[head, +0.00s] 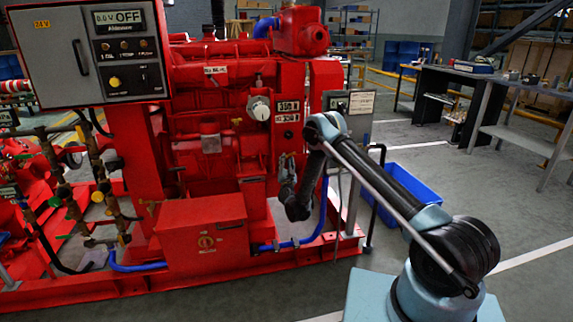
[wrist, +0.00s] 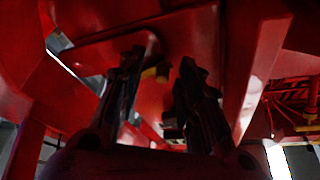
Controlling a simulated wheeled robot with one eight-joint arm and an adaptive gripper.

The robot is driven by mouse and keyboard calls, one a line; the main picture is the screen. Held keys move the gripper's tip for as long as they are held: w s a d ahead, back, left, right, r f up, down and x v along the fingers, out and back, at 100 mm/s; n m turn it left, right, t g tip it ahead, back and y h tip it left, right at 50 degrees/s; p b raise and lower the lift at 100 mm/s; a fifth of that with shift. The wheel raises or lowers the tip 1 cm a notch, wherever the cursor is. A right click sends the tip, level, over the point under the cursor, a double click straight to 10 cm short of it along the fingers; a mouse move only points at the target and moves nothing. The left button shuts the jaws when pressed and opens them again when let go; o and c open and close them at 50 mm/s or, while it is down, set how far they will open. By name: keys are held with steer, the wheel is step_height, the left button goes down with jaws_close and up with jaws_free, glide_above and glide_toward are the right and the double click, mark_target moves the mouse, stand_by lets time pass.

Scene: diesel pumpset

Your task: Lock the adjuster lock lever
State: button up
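My gripper (head: 287,162) reaches in against the lower right front of the red diesel pumpset (head: 215,95) in the head view. In the wrist view the two dark fingers of my gripper (wrist: 158,85) stand apart with a gap between them. A small yellow and dark part (wrist: 162,72) shows in that gap, beyond or level with the fingertips; I cannot tell whether it is the adjuster lock lever, or whether a finger touches it. The picture there is dark. In the head view I cannot make out the lever; my gripper and wrist cover that spot.
Red panels and frame members surround my gripper closely in the wrist view. A red box (head: 205,232) stands left of my arm, and a blue hose (head: 322,215) runs beside it. A grey control panel (head: 80,55) overhangs the left. A blue bin (head: 410,190) sits on the floor behind my arm.

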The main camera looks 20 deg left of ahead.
jaws_close()
steer(key=shift+a, duration=0.1)
steer(key=shift+s+a+r+m+h, duration=0.1)
steer(key=shift+r+m+h, duration=0.3)
steer(key=shift+m, duration=0.6)
steer(key=shift+s+a+r+m+h, duration=0.1)
steer(key=shift+r+m+h, duration=0.3)
steer(key=shift+m, duration=0.6)
jaws_free()
steer(key=v, duration=0.7)
steer(key=shift+s, duration=0.25)
